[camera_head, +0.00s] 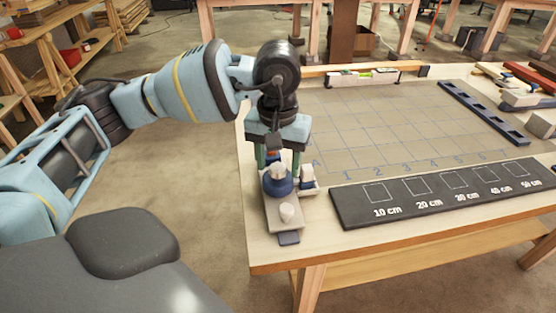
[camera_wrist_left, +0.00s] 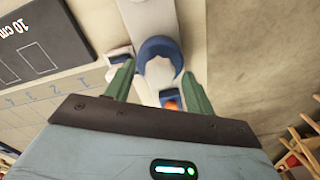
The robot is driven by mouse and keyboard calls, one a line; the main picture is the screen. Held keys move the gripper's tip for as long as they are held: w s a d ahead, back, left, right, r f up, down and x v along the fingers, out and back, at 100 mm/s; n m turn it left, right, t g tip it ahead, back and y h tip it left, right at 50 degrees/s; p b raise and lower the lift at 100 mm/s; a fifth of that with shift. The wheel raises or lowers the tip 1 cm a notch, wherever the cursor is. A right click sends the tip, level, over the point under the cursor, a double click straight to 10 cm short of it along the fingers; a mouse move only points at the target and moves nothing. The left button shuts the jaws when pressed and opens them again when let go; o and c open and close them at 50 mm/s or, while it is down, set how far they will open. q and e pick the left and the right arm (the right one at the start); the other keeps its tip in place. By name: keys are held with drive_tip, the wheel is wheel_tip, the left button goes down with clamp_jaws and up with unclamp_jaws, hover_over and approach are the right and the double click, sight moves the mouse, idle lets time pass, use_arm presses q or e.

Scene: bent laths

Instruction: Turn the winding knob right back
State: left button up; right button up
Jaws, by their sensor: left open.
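The winding knob is a blue round part with a pale grey cap (camera_head: 278,182), on a narrow pale base (camera_head: 285,217) at the table's left front corner. It also shows in the left wrist view (camera_wrist_left: 158,52) at top centre. My left gripper (camera_head: 277,162) points down at it from above. Its green fingers are open, one on each side of the knob's near edge in the left wrist view (camera_wrist_left: 159,72), with a gap to the knob. Whether the fingertips are level with it I cannot tell. My right gripper is not in view.
A small white block (camera_head: 306,182) sits beside the knob. A dark board with cm marks (camera_head: 440,193) lies to the right. A gridded mat (camera_head: 390,120) covers the table's middle. A spirit level (camera_head: 363,78) and a dark slotted strip (camera_head: 483,112) lie beyond.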

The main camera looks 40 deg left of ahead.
use_arm(q)
drive_tip(key=shift+c, duration=0.4)
drive_tip(key=c, duration=0.9)
